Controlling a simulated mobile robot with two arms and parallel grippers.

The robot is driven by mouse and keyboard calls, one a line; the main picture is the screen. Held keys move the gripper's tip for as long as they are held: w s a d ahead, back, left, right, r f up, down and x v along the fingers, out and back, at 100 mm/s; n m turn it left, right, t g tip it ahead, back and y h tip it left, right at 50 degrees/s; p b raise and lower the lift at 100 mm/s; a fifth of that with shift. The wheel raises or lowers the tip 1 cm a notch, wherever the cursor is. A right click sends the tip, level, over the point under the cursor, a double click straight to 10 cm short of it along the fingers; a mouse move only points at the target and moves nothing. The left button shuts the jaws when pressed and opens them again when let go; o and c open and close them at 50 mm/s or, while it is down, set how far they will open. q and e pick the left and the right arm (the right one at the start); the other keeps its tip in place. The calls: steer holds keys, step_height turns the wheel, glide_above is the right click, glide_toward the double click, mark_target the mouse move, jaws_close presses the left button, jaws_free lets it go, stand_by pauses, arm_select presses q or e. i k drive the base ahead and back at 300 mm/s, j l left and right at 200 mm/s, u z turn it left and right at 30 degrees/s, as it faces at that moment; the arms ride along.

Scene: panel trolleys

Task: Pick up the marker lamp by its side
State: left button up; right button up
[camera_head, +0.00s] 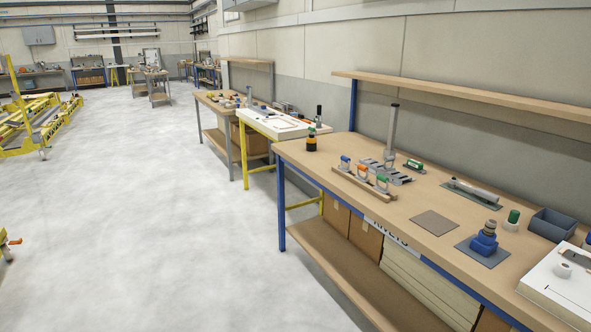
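No thing in view can be told for certain as the marker lamp. A small upright dark cylinder with an amber band (312,142) stands at the far left corner of the near wooden workbench (330,153). Neither of my grippers is in view.
On the bench are a rack with coloured-top pieces (362,180), a grey post (391,135), a blue device on a mat (485,243), a bare brown mat (434,223) and a grey bin (552,226). Yellow trolleys (40,122) stand left. Open floor (140,220) lies between.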

mark_target(312, 144)
steer(key=i+z, duration=0.15)
steer(key=i, duration=0.35)
steer(key=i+j+z, duration=0.2)
steer(key=i, duration=0.25)
steer(key=i+j+z, duration=0.15)
steer(key=i, duration=0.3)
steer(key=i+j+z, duration=0.2)
steer(key=i, duration=0.25)
